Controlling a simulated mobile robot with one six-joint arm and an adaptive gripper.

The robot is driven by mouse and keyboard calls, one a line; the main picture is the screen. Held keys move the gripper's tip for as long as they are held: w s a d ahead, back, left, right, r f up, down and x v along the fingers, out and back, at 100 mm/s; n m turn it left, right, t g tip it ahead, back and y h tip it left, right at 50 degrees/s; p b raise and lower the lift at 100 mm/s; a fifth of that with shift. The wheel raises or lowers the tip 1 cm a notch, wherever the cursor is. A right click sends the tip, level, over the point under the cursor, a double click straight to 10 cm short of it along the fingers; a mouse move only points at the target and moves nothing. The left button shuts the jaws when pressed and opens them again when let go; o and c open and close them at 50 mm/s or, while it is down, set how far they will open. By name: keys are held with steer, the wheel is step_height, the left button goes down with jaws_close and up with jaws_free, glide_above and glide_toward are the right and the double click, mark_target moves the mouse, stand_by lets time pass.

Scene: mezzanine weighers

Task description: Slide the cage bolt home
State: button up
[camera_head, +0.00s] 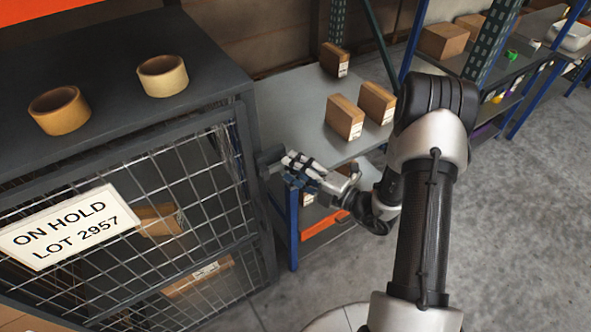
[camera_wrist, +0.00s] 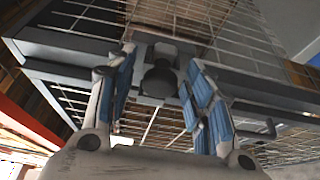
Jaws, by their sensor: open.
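The wire-mesh cage (camera_head: 238,112) with a dark frame stands at the left in the head view. The dark bolt (camera_head: 269,156) sits at its right front edge. In the wrist view, a dark round knob, apparently the bolt's (camera_wrist: 159,80), shows between the blue finger pads, with a grey bracket behind it. My gripper (camera_head: 287,168) is open at the cage edge, its fingers on either side of the knob in the wrist view (camera_wrist: 160,58). I cannot tell whether a pad touches it. The bolt's far end and its socket are not clearly visible.
Two tape rolls (camera_head: 60,110) (camera_head: 162,76) stand on the cage top. A sign (camera_head: 68,227) hangs on the mesh; boxes lie inside. A grey shelf (camera_head: 290,105) with several cartons stands close behind my gripper. The floor (camera_head: 530,220) at right is clear.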

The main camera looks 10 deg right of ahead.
jaws_close()
stand_by(0.6)
